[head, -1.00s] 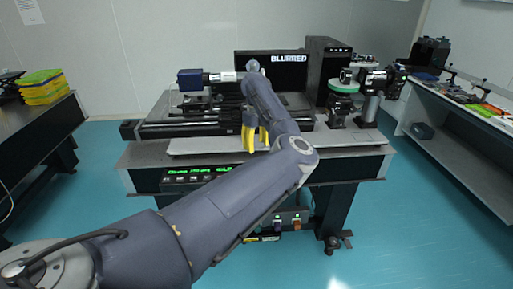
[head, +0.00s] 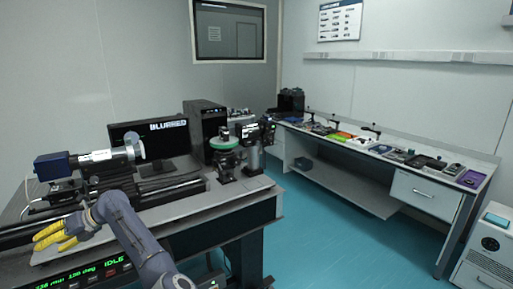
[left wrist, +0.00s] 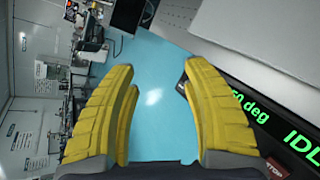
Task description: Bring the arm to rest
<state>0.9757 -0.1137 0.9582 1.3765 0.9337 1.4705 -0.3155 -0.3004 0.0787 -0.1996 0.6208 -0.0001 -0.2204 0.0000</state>
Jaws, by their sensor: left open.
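My left arm comes in at the bottom left of the head view. Its left gripper (head: 48,236), with yellow fingers, is at the front of the optical table (head: 205,210), with its fingers pointing left in the picture. In the left wrist view the two yellow fingers of the left gripper (left wrist: 160,72) stand wide apart, with nothing between them but blue floor behind. The head view does not show clearly whether the fingers touch the table. My right gripper is in neither view.
A controller with green text (head: 95,271) is at the table's front, close to my arm. A blue-ended cylinder (head: 55,166), a monitor (head: 165,145) and a green-ringed mount (head: 223,139) stand on the table. A side bench (head: 405,185) is at the right, with clear floor (head: 335,235) between.

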